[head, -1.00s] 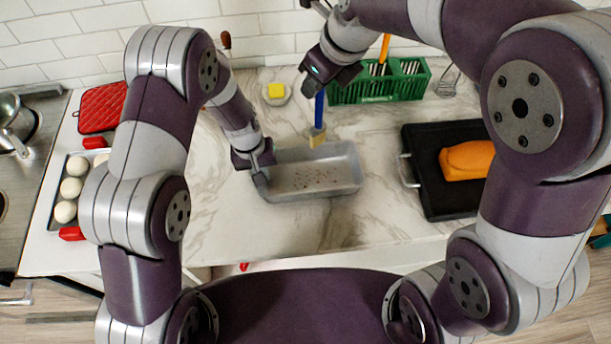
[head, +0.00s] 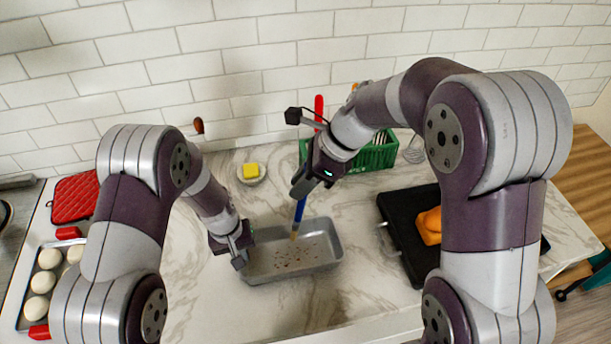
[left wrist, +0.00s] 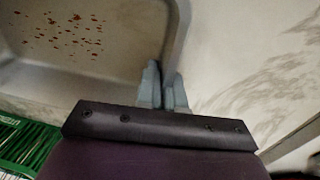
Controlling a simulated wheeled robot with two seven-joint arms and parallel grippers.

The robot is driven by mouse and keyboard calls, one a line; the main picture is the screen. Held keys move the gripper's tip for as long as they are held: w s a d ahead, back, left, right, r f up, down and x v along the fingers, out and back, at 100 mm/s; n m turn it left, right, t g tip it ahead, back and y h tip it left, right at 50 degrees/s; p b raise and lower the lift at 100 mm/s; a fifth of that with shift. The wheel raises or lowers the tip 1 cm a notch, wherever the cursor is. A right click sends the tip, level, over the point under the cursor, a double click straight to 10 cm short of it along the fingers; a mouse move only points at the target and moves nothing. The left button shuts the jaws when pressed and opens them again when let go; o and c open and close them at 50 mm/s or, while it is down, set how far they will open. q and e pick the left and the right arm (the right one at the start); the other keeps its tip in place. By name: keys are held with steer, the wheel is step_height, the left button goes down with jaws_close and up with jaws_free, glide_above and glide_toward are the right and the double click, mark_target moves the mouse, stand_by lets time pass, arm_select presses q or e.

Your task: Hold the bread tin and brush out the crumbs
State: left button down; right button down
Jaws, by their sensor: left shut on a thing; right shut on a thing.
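The grey metal bread tin (head: 325,242) sits on the marble counter with dark crumbs (head: 292,258) scattered over its floor. The crumbs look reddish brown in the left wrist view (left wrist: 75,35). My left gripper (head: 243,258) is shut on the tin's left end wall; in the left wrist view its fingers (left wrist: 163,92) straddle the rim. My right gripper (head: 302,188) is shut on the blue-handled brush (head: 299,212) above the tin. The brush points down, its pale tip inside the tin's outline near the far wall. I cannot tell whether it touches the tin.
A green rack (head: 378,155) stands behind the right gripper. A plate with a yellow block (head: 251,171) lies at the back. A black tray (head: 400,222) with an orange loaf (head: 429,226) is to the right. A tray of pale dough balls (head: 43,282) and a red mitt (head: 75,197) are at left.

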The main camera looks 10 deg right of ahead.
mark_target(300, 221)
steer(key=shift+f, duration=4.7)
steer(key=s+a, duration=0.1)
steer(key=a, duration=0.5)
steer(key=shift+s+a, duration=0.35)
steer(key=shift+s, duration=0.05)
steer(key=shift+w+d, duration=0.2)
steer(key=shift+d, duration=3.25)
